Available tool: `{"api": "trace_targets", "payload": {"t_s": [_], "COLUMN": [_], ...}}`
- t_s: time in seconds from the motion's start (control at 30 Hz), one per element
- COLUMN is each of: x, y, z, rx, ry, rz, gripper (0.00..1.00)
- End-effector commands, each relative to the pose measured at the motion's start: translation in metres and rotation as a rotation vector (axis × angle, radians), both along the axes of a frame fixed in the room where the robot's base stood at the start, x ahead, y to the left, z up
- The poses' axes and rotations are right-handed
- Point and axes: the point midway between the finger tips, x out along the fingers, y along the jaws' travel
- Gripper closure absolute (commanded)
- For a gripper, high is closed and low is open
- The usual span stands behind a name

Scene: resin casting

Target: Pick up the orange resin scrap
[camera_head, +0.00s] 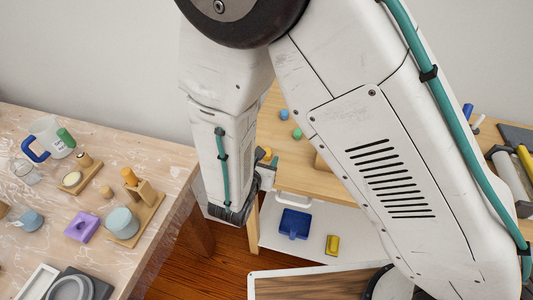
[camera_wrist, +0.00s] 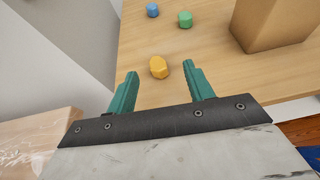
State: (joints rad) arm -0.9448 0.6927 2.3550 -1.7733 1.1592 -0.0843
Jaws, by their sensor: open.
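The orange resin scrap (camera_wrist: 158,67) is a small rounded lump lying on the wooden table in the wrist view. My gripper (camera_wrist: 159,80) is open, with its two teal fingers apart, and the scrap shows between and slightly beyond their tips. The scrap looks apart from both fingers. In the head view the scrap (camera_head: 266,152) shows only partly beside my gripper, and my arm hides much of the area around it.
A blue piece (camera_wrist: 152,10) and a green piece (camera_wrist: 185,19) lie farther back on the wooden table (camera_wrist: 205,50). A cardboard-brown box (camera_wrist: 275,22) stands to the right. A plastic-covered table (camera_head: 150,170) with cups and molds is at left.

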Motion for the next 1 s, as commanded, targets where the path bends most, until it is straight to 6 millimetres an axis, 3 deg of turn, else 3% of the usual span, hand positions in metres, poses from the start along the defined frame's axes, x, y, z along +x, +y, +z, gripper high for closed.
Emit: {"api": "trace_targets", "payload": {"t_s": [0.17,0.6,0.9,0.93,1.0], "x": [0.009,0.059,0.065,0.065,0.065], "y": [0.002,-0.017,-0.019,-0.019,-0.019], "z": [-0.013,-0.036,-0.039,-0.039,-0.039], "rx": [-0.015,-0.013,-0.013,-0.013,-0.013], "ry": [0.009,0.007,0.007,0.007,0.007], "rz": [0.032,0.027,0.028,0.028,0.028], "gripper": [0.48,0.48,0.48,0.51,0.7]}}
